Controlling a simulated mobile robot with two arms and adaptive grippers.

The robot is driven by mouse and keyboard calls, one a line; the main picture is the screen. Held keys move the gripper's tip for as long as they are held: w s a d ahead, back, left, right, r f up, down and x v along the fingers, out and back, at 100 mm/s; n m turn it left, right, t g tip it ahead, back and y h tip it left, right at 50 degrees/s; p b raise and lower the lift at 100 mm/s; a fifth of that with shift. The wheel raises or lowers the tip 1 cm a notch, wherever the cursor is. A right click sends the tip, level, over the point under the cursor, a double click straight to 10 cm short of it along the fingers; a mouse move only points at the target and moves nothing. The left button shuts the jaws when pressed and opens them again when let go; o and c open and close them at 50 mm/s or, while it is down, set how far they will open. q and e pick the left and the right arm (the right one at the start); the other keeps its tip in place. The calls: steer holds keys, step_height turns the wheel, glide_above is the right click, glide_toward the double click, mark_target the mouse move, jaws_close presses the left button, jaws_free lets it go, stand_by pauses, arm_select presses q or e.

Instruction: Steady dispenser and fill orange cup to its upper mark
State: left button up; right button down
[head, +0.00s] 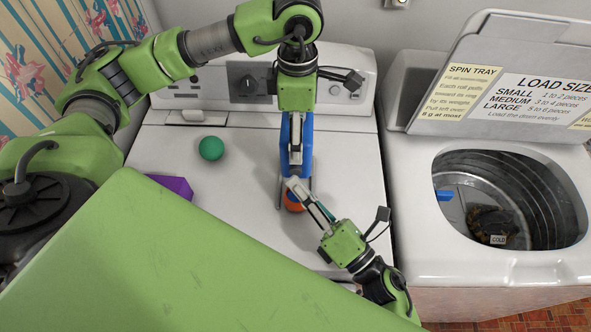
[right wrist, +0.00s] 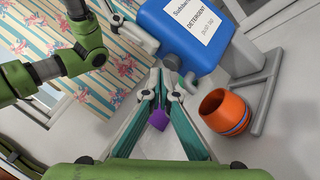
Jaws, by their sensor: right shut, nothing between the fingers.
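The blue detergent dispenser (head: 307,143) stands upright on the white machine top, partly hidden by my left gripper (head: 294,150); its label shows in the right wrist view (right wrist: 190,30). My left gripper points down at the dispenser, its fingertips against or close beside it; I cannot tell its grip. The orange cup (head: 293,205) stands in front of the dispenser, partly covered by my right gripper (head: 291,183). In the right wrist view the cup (right wrist: 222,110) has a blue band and sits right of my right gripper's fingers (right wrist: 160,78), which are shut and empty. Its marks and contents cannot be made out.
A green ball (head: 211,148) and a purple object (head: 172,186) lie on the left of the machine top. An open washer tub (head: 470,160) with a raised, lettered lid (head: 500,80) is at right. The top's right side is clear. My green body covers the lower left.

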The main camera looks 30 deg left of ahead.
steer(key=shift+s+d, duration=0.1)
steer(key=shift+s, duration=0.15)
steer(key=shift+s+d, duration=0.35)
steer(key=shift+s, duration=0.4)
steer(key=shift+s+d, duration=0.4)
steer(key=shift+s, duration=0.4)
steer(key=shift+s+d, duration=0.35)
steer(key=shift+s, duration=0.4)
arm_select(q)
steer(key=o, duration=2)
steer(key=shift+o, duration=0.2)
step_height(320, 180, up, 12)
steer(key=shift+f, duration=0.1)
